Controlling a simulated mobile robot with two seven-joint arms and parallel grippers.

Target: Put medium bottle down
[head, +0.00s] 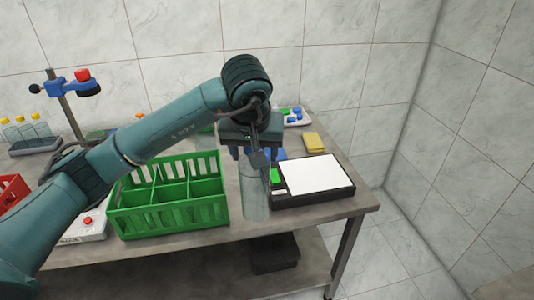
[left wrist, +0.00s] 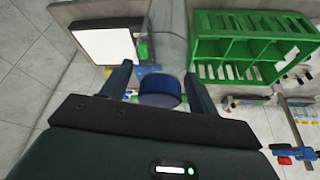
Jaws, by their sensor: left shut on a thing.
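The medium bottle (head: 255,200) is clear and upright in the head view, between the green crate and the black scale. Its dark blue cap (left wrist: 160,92) shows between the fingers in the left wrist view. My left gripper (head: 250,155) points down and is shut on the bottle near its top. The gripper's fingers hide part of the bottle's upper end in the head view. The bottle's base is over the front part of the table (head: 225,238); I cannot tell if it touches. My right gripper is not in view.
The empty divided green crate (head: 168,215) stands left of the bottle, and the scale (head: 315,175) with its white plate is close on the right. A yellow sponge (head: 314,142) lies behind the scale. Bottles (head: 28,128) and a blue-clamped stand (head: 75,88) are at the far left.

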